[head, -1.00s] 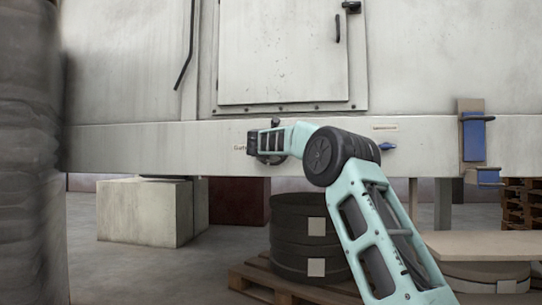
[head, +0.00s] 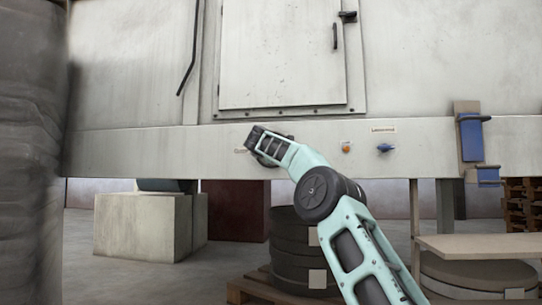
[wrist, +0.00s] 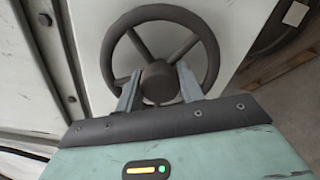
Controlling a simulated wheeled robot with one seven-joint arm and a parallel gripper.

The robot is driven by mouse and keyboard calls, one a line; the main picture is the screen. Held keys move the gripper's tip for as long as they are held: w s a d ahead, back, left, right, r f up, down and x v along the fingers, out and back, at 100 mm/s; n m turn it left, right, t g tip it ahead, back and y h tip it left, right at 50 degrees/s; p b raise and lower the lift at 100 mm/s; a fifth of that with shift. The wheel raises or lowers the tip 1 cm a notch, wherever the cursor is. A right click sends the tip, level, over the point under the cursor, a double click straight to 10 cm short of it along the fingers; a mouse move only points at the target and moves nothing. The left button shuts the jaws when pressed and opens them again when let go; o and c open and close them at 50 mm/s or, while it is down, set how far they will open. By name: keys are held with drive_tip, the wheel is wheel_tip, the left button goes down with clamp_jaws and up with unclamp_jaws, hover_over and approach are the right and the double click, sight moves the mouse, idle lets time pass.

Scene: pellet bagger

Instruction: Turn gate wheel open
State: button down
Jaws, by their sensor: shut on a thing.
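The gate wheel (wrist: 160,13) is a dark, spoked handwheel with a round hub (wrist: 158,82), in the upper middle of the wrist view. My gripper (wrist: 159,80) has one grey finger on each side of the hub, between the spokes, and is shut on the wheel. In the head view my gripper (head: 257,140) is against the pale lower beam of the machine, tilted, and hides most of the wheel. A small label beside it is partly covered.
An orange button (head: 346,147) and a blue knob (head: 385,148) sit on the beam to the right. A blue bracketed part (head: 472,140) is farther right. Dark stacked rolls (head: 297,235) stand on a pallet below my arm. A grey wrapped column (head: 30,150) is at far left.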

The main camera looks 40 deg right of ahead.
drive_tip(key=m, duration=0.2)
drive_tip(key=m+b, duration=0.1)
drive_tip(key=m, duration=0.1)
drive_tip(key=shift+f+m, duration=0.2)
drive_tip(key=shift+m, duration=0.1)
idle(0.5)
drive_tip(key=c, duration=0.9)
unclamp_jaws()
drive_tip(key=shift+r, duration=0.1)
drive_tip(key=shift+b, duration=0.3)
drive_tip(key=b+v, duration=0.9)
drive_tip(key=v, duration=0.8)
drive_tip(key=shift+s+a, duration=0.1)
drive_tip(key=shift+a, duration=0.1)
